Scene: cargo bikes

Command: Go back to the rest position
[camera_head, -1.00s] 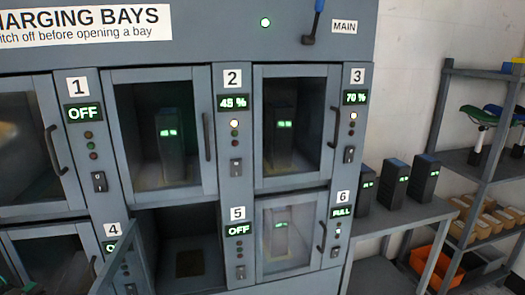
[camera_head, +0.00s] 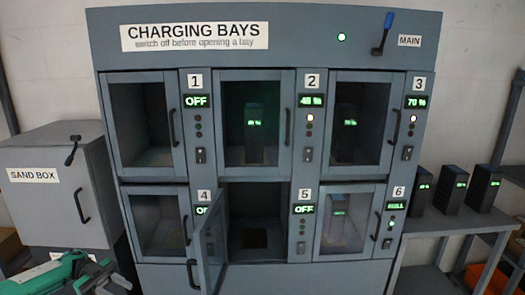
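My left arm comes in at the lower left corner, green and grey, with its dark gripper (camera_head: 112,281) at the bottom edge. It is left of the charging cabinet and apart from it in the picture; its fingers are too small and cut off to tell open from shut. My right gripper is not in view. The charging cabinet (camera_head: 270,80) stands ahead. The bay 5 door (camera_head: 212,245) hangs open toward me, and bay 5 (camera_head: 255,215) holds no battery. Bays 2, 3 and 6 are closed with lit batteries inside. Displays 1 and 5 read OFF.
A grey sand box (camera_head: 50,205) stands left of the cabinet. Several batteries (camera_head: 450,192) stand on a side table (camera_head: 425,222) at the right. An orange bin (camera_head: 487,277) is below right. The open door juts into the space in front.

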